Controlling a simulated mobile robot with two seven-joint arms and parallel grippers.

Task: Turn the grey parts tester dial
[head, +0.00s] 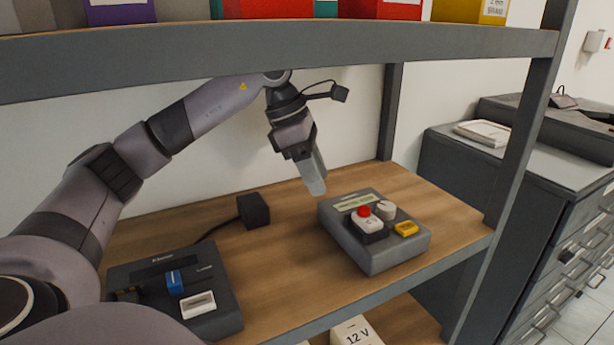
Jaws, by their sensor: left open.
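The grey parts tester (375,231) sits on the wooden shelf at the right, with a small display along its back edge. Its pale round dial (386,209) is on the top face, right of a red button (364,211) on a white and dark block. A yellow part (406,228) is at its front right. My left gripper (315,187) hangs above the shelf, just behind and left of the tester, pointing down and apart from the dial. It is open and I see nothing in it. My right gripper is not in view.
A dark device (212,308) with a blue part stands at the front left, cabled to a black box (253,210). An upper shelf (290,55) bearing boxes crosses above my arm. A grey post (507,180) stands right of the tester. The shelf's middle is clear.

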